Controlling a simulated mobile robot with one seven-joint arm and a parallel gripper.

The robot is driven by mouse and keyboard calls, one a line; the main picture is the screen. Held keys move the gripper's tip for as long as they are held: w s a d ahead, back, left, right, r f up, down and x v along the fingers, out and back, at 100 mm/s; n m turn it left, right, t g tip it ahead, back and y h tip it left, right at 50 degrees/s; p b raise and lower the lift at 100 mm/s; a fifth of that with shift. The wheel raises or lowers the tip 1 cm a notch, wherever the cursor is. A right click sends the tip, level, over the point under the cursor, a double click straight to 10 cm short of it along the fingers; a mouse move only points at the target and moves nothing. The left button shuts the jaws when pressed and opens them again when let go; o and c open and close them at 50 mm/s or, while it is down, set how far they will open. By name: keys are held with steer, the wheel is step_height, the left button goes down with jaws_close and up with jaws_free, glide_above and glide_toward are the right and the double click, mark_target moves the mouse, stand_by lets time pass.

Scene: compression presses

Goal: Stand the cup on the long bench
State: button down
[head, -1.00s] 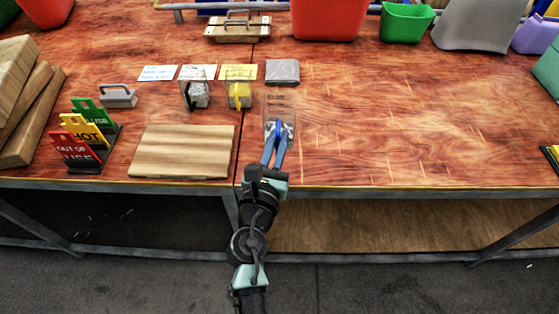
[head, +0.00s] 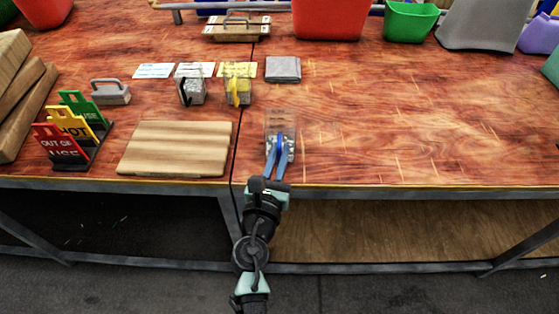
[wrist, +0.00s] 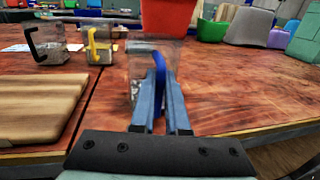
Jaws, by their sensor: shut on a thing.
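A clear cup with a blue handle (head: 281,122) is at my gripper, over the front part of the long red-brown bench (head: 400,140). Something grey shows in its lower part. My gripper (head: 278,148) is shut on the blue handle from the front side. The cup looks upright. In the wrist view the cup (wrist: 137,65) shows behind the fingers (wrist: 160,85), which hide part of it. I cannot tell whether its base touches the bench top.
A clear cup with a black handle (head: 191,90) and one with a yellow handle (head: 238,90) stand behind left. A wooden board (head: 175,148) and upright signs (head: 74,135) lie further left. A grey block (head: 283,69) is behind. The bench is clear to the right.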

steer(key=shift+f, duration=0.15)
steer(key=shift+f, duration=0.1)
steer(key=c, duration=1.3)
jaws_free()
steer(key=shift+f, duration=0.1)
steer(key=shift+c, duration=0.2)
steer(key=o, duration=0.4)
steer(key=shift+r, duration=0.2)
steer(key=s, duration=0.4)
steer(key=s+a, duration=0.1)
steer(key=s, duration=0.3)
steer(key=s+a, duration=0.1)
steer(key=s, duration=0.2)
steer(key=shift+s+a, duration=0.15)
steer(key=shift+s, duration=0.25)
